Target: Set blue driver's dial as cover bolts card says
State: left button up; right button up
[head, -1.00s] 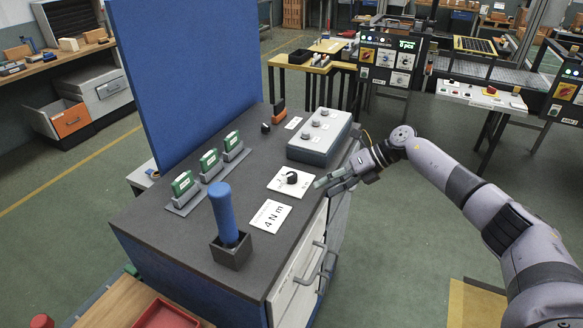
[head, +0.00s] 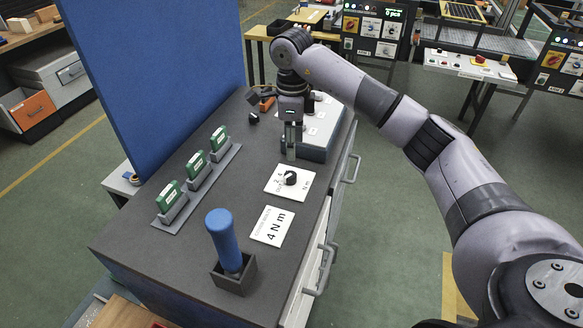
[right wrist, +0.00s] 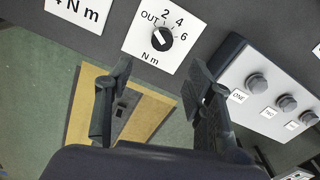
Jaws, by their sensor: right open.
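The blue driver (head: 222,235) stands handle-up in a dark square holder (head: 234,276) at the bench's near end. The card (head: 271,226) behind it reads "4 N m", with smaller print above. Farther back, a white plate (head: 273,189) carries a black dial knob (head: 291,178); it shows in the right wrist view (right wrist: 158,40) with marks OUT, 2, 4, 6 and N m. The knob's light pointer is too small to read surely. My right gripper (head: 290,152) points down just behind the plate, open and empty; its fingers (right wrist: 160,85) are apart from the knob. My left gripper is out of view.
A grey box (head: 318,150) with several knobs, labelled ONE and TWO in the wrist view (right wrist: 262,93), stands close behind the right gripper. Three green modules (head: 195,163) sit in grey stands at left, before a blue panel (head: 150,75). The bench top between is clear.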

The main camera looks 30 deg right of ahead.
aim_at(292, 174)
notch_tip(292, 174, down, 7)
jog(key=shift+w+f+p, duration=0.1)
jog(key=shift+p, duration=1)
notch_tip(292, 174, down, 2)
jog(key=shift+f+p, duration=0.1)
jog(key=shift+p, duration=0.2)
jog(key=shift+f, duration=0.5)
jog(key=c, duration=1.2)
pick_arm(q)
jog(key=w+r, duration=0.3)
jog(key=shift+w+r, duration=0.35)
pick_arm(e)
jog(key=shift+o, duration=0.2)
